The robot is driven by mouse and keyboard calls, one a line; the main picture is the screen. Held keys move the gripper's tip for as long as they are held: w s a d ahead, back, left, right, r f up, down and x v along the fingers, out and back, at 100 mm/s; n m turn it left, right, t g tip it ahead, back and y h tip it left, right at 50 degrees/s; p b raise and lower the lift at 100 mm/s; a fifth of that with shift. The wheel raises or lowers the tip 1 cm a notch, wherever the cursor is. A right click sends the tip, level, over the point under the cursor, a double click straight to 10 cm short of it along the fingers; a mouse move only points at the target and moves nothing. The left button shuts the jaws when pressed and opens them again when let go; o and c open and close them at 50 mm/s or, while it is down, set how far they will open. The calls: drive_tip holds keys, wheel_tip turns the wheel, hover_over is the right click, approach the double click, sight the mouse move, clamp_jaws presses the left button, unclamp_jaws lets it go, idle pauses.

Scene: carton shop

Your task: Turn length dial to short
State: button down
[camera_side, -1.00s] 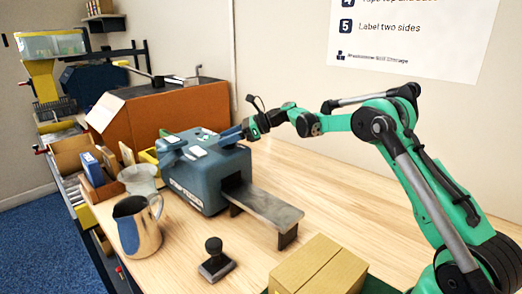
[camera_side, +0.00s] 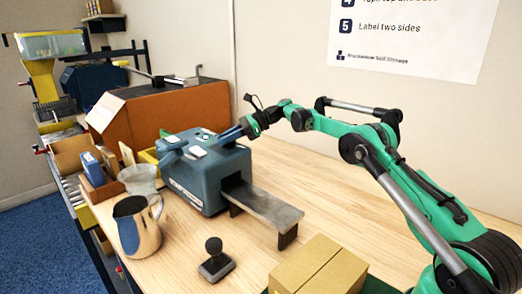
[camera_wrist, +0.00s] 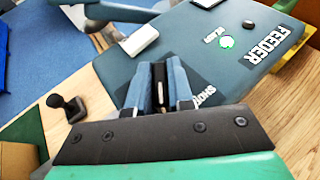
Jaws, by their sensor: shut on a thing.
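The blue-grey feeder machine (camera_side: 190,182) stands on the wooden bench, and its top panel (camera_wrist: 205,50) fills much of the wrist view. My gripper (camera_side: 232,134) reaches down to this panel from the right. In the wrist view, my gripper (camera_wrist: 160,82) has its two blue-grey fingers shut on a small dark upright dial (camera_wrist: 159,85).
A green-lit button (camera_wrist: 227,42) and a white block (camera_wrist: 141,40) are on the panel. A metal pitcher (camera_side: 136,228), a black-handled stamp (camera_side: 215,262) and a carton (camera_side: 320,268) stand nearby. A grey outfeed plate (camera_side: 262,204) extends from the machine.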

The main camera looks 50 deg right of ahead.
drive_tip(key=shift+n+y, duration=0.3)
drive_tip(key=c, duration=0.8)
unclamp_jaws()
drive_tip(key=shift+d, duration=0.1)
drive_tip(key=shift+v, duration=2.75)
